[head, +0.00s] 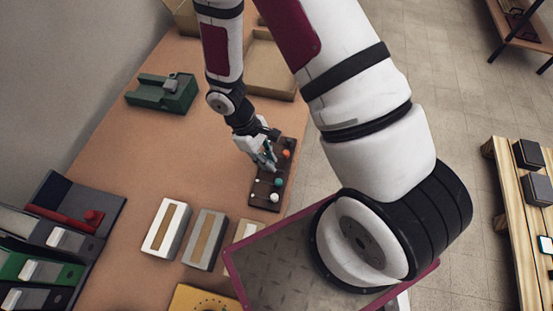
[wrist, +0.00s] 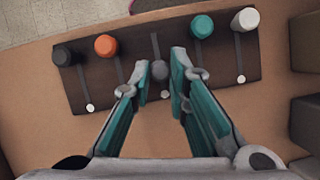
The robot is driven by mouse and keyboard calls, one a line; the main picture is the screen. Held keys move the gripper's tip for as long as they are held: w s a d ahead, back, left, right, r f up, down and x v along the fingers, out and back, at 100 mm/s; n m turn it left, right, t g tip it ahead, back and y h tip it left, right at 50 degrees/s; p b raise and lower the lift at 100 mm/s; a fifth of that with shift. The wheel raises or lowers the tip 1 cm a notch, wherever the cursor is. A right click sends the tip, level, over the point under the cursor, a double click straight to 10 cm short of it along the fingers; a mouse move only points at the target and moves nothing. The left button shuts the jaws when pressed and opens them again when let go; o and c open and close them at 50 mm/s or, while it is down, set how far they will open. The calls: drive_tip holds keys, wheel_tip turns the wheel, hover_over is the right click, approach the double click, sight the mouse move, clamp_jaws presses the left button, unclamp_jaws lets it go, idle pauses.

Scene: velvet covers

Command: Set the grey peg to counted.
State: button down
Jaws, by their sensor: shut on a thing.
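A dark board (head: 262,195) lies on the table, with a row of pegs in parallel slots. In the wrist view, the board (wrist: 180,42) carries a black peg (wrist: 65,57), an orange peg (wrist: 105,46), a grey peg (wrist: 159,73), a teal peg (wrist: 202,27) and a white peg (wrist: 245,19). The other pegs stand at the far ends of their slots. The grey peg sits nearer to me, partway along its slot. My gripper (wrist: 159,78) is shut on the grey peg; it also shows over the board in the head view (head: 266,160).
A white block (head: 167,228) and a grey block (head: 205,240) with tan strips stand near the board. A green stapler-like thing (head: 162,93) and a tan tray (head: 270,65) lie farther back. Binders (head: 45,245) fill the left. Bare table lies left of the board.

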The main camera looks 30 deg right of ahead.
drive_tip(key=shift+w+a, duration=0.4)
drive_tip(key=shift+w, duration=0.05)
drive_tip(key=c, duration=1.8)
unclamp_jaws()
drive_tip(key=shift+s, duration=0.1)
drive_tip(key=v, duration=1.2)
